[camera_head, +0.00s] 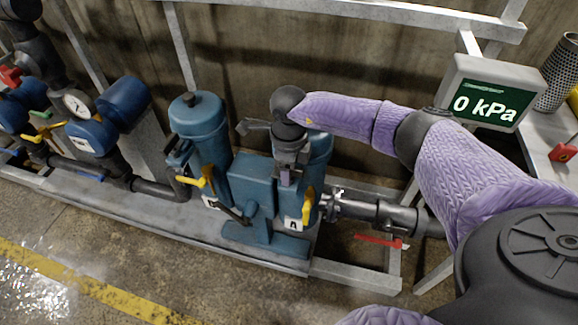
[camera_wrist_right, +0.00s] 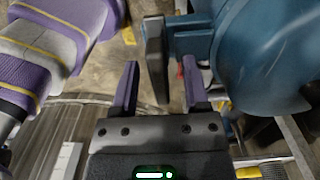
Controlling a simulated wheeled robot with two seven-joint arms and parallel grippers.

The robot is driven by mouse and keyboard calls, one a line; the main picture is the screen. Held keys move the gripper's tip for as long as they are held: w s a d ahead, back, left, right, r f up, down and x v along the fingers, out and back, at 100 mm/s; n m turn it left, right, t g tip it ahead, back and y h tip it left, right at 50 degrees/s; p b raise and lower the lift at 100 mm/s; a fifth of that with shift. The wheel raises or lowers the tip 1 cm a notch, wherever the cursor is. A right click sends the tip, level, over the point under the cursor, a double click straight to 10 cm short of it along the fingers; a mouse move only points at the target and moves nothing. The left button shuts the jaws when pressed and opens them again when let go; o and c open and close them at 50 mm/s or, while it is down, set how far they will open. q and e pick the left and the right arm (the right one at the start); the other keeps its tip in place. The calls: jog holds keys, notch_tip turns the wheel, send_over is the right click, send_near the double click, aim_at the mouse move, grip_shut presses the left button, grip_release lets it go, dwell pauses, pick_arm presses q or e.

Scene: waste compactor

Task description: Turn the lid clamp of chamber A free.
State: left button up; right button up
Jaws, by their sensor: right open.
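Chamber A (camera_head: 318,148) is a blue upright cylinder with an "A" label (camera_head: 293,224), partly hidden behind my right wrist. My right gripper (camera_head: 287,178) points down in front of it, beside its lid. In the right wrist view, the open right gripper (camera_wrist_right: 160,85) has a dark grey bar (camera_wrist_right: 155,58), apparently the lid clamp's lever, between its two fingers. The bar sits closer to the left finger; I cannot tell whether they touch. The blue chamber (camera_wrist_right: 282,55) fills the upper right there. My left gripper is out of view.
A second blue chamber (camera_head: 202,132) stands left of chamber A. Yellow valve handles (camera_head: 308,205) sit low on the chambers. A display (camera_head: 487,100) reads 0 kPa. A pipe (camera_head: 375,212) runs right from chamber A. The floor in front is clear.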

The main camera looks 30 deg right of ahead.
notch_tip(320, 180, up, 6)
jog(key=shift+r+p, duration=0.25)
jog(key=shift+p, duration=0.95)
notch_tip(320, 180, up, 4)
jog(key=shift+f+p, duration=0.25)
jog(key=shift+p, duration=0.1)
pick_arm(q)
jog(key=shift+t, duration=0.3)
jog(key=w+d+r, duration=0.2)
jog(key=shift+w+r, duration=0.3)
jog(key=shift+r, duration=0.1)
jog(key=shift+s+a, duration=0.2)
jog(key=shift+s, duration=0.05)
